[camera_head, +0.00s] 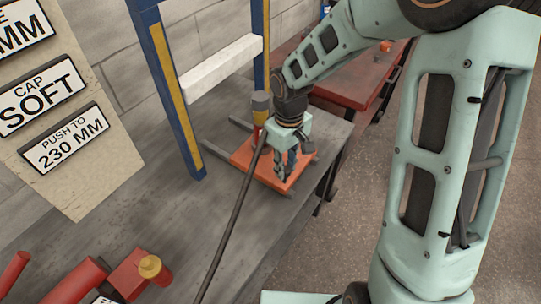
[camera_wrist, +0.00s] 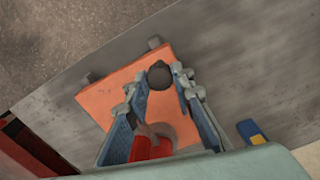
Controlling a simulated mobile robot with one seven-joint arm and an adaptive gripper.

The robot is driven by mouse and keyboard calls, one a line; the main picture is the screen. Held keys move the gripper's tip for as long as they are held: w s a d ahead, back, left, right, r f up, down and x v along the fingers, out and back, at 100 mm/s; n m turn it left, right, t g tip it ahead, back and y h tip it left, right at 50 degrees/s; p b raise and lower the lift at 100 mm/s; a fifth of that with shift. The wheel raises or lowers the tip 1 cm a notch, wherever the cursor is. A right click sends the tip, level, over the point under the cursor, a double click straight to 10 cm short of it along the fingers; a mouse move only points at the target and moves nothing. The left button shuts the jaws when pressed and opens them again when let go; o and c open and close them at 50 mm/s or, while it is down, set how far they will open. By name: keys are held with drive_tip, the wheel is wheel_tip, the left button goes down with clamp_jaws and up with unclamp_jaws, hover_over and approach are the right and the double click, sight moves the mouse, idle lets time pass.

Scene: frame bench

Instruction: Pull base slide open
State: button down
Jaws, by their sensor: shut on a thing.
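The base slide is an orange plate (camera_head: 244,156) lying low on the grey bench, with grey rails showing at its edges. The plate also shows in the wrist view (camera_wrist: 104,101). My gripper (camera_head: 286,179) reaches down over the right part of the plate. In the wrist view my gripper (camera_wrist: 160,84) has its two fingers on either side of a dark round knob (camera_wrist: 159,74) on the plate, and is shut on it. The exact finger contact is hard to see. A red cylinder (camera_wrist: 148,146) stands nearer the palm, partly hidden by the fingers.
A blue and yellow frame (camera_head: 172,90) with a white crossbar (camera_head: 221,60) stands behind the plate. A grey-capped post (camera_head: 260,104) stands at its far side. Red parts (camera_head: 127,276) lie at front left. A second red bench (camera_head: 350,84) stands beyond. The bench's right edge is close.

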drive_tip(key=shift+s+d+p, duration=0.2)
drive_tip(key=shift+s+d, duration=0.35)
drive_tip(key=shift+d, duration=0.4)
drive_tip(key=shift+s+d+p, duration=0.15)
drive_tip(key=shift+s+d, duration=0.4)
drive_tip(key=shift+d, duration=0.35)
drive_tip(key=c, duration=1.7)
unclamp_jaws()
drive_tip(key=shift+o, duration=0.2)
wheel_tip(320, 180, up, 12)
